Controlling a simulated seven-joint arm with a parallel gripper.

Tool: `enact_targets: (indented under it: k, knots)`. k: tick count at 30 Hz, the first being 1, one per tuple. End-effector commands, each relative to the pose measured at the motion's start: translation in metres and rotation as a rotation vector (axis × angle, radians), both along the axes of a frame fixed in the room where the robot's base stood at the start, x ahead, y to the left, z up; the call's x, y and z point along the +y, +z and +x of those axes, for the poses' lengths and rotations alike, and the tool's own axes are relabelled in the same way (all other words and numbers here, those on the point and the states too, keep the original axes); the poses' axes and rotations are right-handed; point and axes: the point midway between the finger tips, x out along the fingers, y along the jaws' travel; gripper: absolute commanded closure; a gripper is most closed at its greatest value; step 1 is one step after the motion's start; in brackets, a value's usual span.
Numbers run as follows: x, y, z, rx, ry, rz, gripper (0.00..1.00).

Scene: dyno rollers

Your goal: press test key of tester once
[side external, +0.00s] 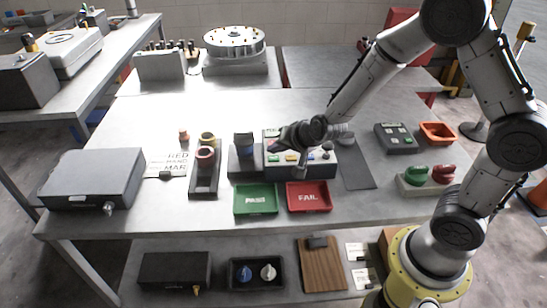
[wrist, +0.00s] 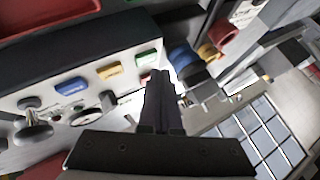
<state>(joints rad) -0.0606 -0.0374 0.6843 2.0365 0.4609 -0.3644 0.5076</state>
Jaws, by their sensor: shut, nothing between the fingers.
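The key labels are too small to read, so I cannot tell which is the test key. My gripper (wrist: 162,76) is shut and empty, its fingertips close to the panel end beside the green key. In the side external view my gripper (side external: 272,147) is over the tester's left end. I cannot tell whether it touches.
A dark stand with a blue-ringed part (side external: 244,146) is just left of the tester. A green PASS tray (side external: 256,212) and red FAIL tray (side external: 308,209) lie in front. A rack with ringed parts (side external: 205,180) stands further left. A grey keypad box (side external: 395,150) is to the right.

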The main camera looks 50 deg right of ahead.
Motion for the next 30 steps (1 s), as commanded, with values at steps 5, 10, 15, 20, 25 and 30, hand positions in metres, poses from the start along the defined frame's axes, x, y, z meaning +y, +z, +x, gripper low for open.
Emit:
enact_targets:
  k: [5, 10, 15, 20, 25, 30]
  knots:
    - [0.0000, 0.0000, 0.0000, 0.000, 0.000, 0.000, 1.00]
    - [-0.0001, -0.0012, -0.0001, 0.001, -0.001, 0.000, 1.00]
    - [-0.0002, -0.0063, 0.0001, 0.000, 0.001, -0.001, 1.00]
    - [-0.0003, -0.0086, 0.0002, 0.000, 0.000, 0.000, 1.00]
    - [-0.0002, -0.0086, 0.0002, 0.000, 0.000, 0.000, 1.00]
    - [-0.0002, -0.0091, 0.0001, 0.000, 0.000, 0.000, 1.00]
